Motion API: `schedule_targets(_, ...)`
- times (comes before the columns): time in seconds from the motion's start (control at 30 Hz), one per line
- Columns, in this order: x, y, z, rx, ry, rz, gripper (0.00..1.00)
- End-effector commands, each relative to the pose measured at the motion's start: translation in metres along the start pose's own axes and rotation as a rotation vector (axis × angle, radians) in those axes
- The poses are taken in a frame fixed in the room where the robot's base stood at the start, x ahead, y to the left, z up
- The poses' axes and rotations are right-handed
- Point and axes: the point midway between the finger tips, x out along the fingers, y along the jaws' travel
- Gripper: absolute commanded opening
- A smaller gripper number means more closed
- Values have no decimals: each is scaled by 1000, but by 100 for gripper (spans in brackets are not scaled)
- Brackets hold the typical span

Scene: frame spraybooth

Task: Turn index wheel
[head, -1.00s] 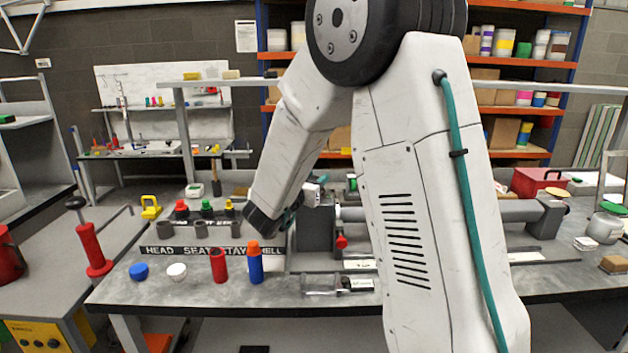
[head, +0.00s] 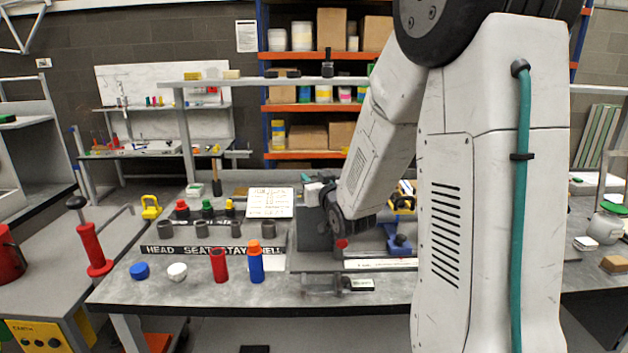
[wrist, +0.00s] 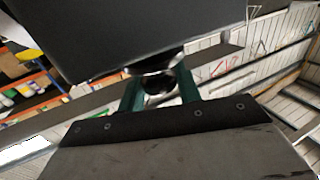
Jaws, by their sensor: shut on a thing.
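In the wrist view, the two teal fingers of my gripper (wrist: 158,92) are shut on a small dark round part (wrist: 157,86) with a shiny rim, which seems to belong to the index wheel. It sits against a large dark grey block (wrist: 140,30). In the head view, a grey upright block (head: 313,230) stands on the bench fixture, and my wrist is close against its right side. A red knob (head: 342,243) shows just below my wrist.
A blue clamp-like part (head: 399,243) stands right of my wrist. Blue and white caps, a red tube (head: 219,266) and a blue tube (head: 256,264) with an orange top stand at the bench front left. A labelled strip (head: 205,250) and several grey rings lie behind.

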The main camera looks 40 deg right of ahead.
Motion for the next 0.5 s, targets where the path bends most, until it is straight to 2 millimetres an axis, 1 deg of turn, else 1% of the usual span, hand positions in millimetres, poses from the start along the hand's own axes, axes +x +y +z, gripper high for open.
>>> schedule_targets(0.03,0,4,0,-2,1,-36,11)
schedule_targets(0.5,1,3,-1,-2,2,-456,11)
